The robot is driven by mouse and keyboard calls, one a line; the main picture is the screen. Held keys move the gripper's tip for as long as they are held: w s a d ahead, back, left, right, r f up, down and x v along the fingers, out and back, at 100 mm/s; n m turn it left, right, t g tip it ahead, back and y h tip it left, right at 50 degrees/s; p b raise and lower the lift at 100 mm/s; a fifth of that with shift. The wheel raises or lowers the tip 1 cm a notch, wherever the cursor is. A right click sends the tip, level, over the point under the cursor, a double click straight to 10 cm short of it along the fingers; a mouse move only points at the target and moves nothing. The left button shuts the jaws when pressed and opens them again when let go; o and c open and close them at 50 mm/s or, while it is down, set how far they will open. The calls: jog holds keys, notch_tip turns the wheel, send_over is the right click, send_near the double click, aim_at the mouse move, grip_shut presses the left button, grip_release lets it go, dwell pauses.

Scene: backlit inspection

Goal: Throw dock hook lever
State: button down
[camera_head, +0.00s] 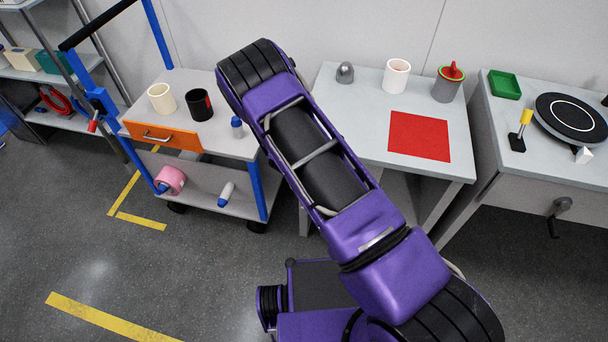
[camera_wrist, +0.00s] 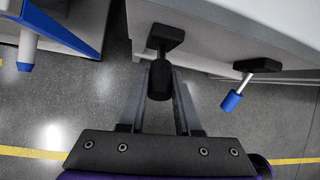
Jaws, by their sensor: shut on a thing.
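In the wrist view, a short lever with a black grip (camera_wrist: 159,82) hangs from a black mount (camera_wrist: 165,37) at the edge of a pale grey surface. I take it to be the dock hook lever, but no label shows. My gripper (camera_wrist: 160,70) has one finger on each side of the black grip and is shut on it. A second lever, with a silver stem and blue grip (camera_wrist: 232,101), is to the right, apart from my fingers. In the head view my own arm hides my gripper and the black-gripped lever.
In the head view, a cart with an orange drawer (camera_head: 163,137) and a blue post (camera_head: 257,190) stands left of my arm. A table with a red mat (camera_head: 419,136) stands to the right. A turntable (camera_head: 571,117) is at far right. The floor with yellow markings (camera_head: 110,318) looks clear.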

jog(key=shift+a, duration=0.1)
jog(key=c, duration=0.6)
grip_release()
jog(key=shift+r, duration=0.1)
jog(key=v, duration=1.7)
jog(key=shift+p, duration=0.45)
jog(key=shift+r, duration=0.15)
